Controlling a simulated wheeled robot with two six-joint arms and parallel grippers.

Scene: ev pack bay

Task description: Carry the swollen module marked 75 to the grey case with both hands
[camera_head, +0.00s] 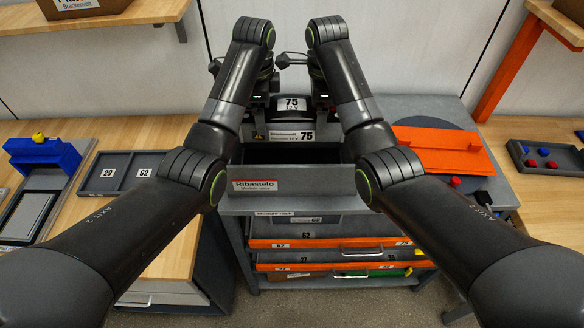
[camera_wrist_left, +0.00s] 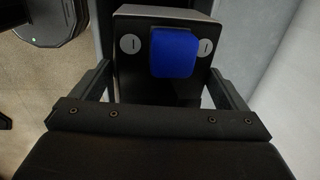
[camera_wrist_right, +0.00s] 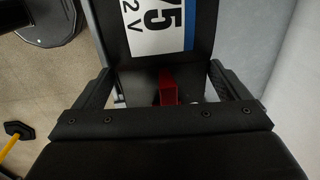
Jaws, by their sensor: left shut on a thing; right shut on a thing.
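The swollen module marked 75 (camera_head: 291,104) is black, with a white label on top and another on its near side. It sits between my two grippers. My left gripper (camera_head: 262,98) is shut on the end with a blue cap, which shows in the left wrist view (camera_wrist_left: 175,52). My right gripper (camera_head: 320,98) is shut on the other end; a red part (camera_wrist_right: 167,88) shows there. The grey case (camera_head: 325,181), labelled Ribastelo, stands open on the near side of the module, its dark inside partly visible. I cannot tell whether the module hangs free or touches anything.
The case stands on a grey cart with orange-edged drawers (camera_head: 340,243). An orange board (camera_head: 440,150) lies on the cart's right. Wooden benches flank it, with a tray marked 29 and 62 (camera_head: 122,184) and a blue holder (camera_head: 42,155) at left, and a dark tray (camera_head: 545,158) at right.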

